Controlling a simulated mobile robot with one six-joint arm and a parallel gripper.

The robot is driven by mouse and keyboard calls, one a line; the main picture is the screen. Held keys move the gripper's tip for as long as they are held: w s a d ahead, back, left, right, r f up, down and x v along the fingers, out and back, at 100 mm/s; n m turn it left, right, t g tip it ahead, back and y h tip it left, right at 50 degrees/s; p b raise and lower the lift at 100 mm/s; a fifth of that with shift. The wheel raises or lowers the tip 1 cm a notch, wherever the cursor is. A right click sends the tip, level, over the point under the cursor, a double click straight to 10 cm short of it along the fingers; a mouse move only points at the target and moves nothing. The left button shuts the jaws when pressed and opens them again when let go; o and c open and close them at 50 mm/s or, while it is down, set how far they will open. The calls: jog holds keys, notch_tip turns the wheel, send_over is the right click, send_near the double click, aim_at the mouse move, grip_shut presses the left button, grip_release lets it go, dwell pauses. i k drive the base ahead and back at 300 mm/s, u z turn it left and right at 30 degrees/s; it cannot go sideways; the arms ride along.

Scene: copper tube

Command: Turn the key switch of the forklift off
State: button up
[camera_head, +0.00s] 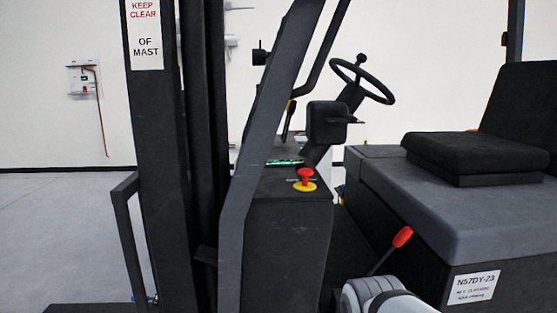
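The forklift's dark dash console (288,245) stands in the middle of the view. On its top is a red mushroom button on a yellow base (305,180). A small green-lit panel (285,162) lies just behind the button. I cannot make out the key switch or its key. The steering wheel (378,88) rises on its column above and right of the console. A white and grey link of my arm (385,298) shows at the bottom, right of the console. My gripper is out of view.
The forklift's slanted frame post (265,150) and mast (165,170) stand left of the console. A lever with a red knob (402,237) rises near my arm. The seat (475,150) is at right. Open floor (60,240) lies at left.

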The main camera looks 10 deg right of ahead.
aim_at(301, 165)
jog(key=i, duration=0.95)
